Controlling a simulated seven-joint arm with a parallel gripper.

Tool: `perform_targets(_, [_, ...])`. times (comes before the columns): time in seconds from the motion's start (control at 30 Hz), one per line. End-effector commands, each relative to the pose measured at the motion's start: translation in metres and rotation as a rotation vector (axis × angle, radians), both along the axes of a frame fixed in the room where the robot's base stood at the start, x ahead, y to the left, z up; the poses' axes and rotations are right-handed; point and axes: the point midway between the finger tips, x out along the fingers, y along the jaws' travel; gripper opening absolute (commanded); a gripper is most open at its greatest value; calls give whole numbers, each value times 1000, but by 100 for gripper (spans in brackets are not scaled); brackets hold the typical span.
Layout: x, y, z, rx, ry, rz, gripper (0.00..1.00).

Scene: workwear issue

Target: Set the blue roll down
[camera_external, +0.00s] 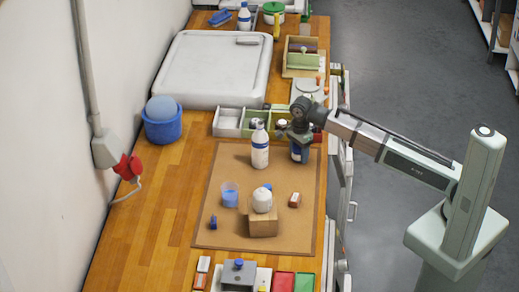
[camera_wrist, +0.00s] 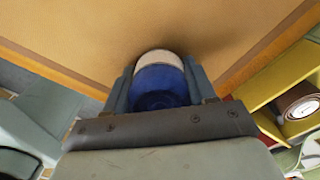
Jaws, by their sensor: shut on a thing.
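The blue roll (camera_wrist: 160,85) is between the two fingers of my gripper (camera_wrist: 158,92) in the wrist view, with a pale band along its far side. My gripper (camera_external: 299,138) is shut on it. In the external view the blue roll (camera_external: 299,154) shows just below the fingers, roughly upright, at the upper right part of the brown mat (camera_external: 228,172). I cannot tell whether its underside touches the mat.
A white bottle (camera_external: 260,152) stands close left of the roll. A compartment tray (camera_external: 228,122) lies behind. A blue cup (camera_external: 230,195), a cardboard box (camera_external: 263,224) bearing a white object, and a small red-brown block (camera_external: 295,200) stand nearer.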

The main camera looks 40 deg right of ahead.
Motion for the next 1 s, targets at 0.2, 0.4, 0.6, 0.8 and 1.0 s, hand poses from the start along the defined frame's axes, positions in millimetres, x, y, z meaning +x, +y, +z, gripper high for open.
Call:
perform_targets(0.2, [0, 0, 0, 0, 0, 0, 25])
perform_targets(0.4, [0, 0, -3, 0, 0, 0, 58])
perform_targets(0.6, [0, 0, -3, 0, 0, 0, 77])
perform_targets(0.8, [0, 0, -3, 0, 0, 0, 81])
perform_targets(1.0, [0, 0, 2, 1, -1, 0, 81])
